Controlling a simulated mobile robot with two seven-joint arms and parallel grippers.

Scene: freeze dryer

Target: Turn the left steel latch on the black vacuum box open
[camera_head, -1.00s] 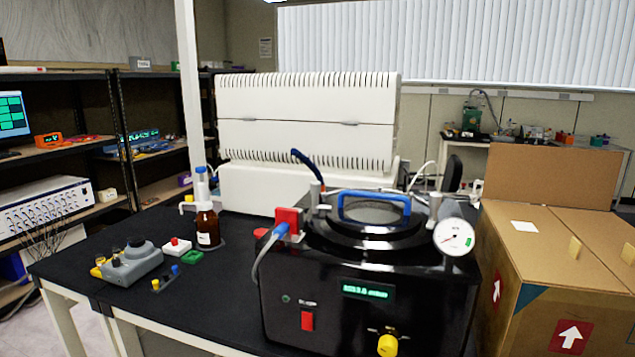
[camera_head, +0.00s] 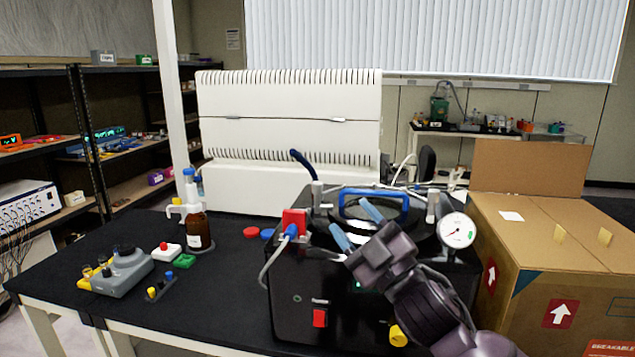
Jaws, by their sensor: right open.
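The black vacuum box (camera_head: 290,290) stands at the front right of the bench. Its round lid has a blue handle (camera_head: 352,205). A similar right latch (camera_head: 432,208) stands near the gauge. My right gripper (camera_head: 357,224) is over the front of the lid, right of and nearer than the left latch. Its two light blue fingers are apart with nothing between them. My right arm hides part of the box front, including most of the display. My left gripper is not in view.
A red block with a blue plug (camera_head: 293,222) and cable sits at the box's left edge. A pressure gauge (camera_head: 456,230) is at its right.

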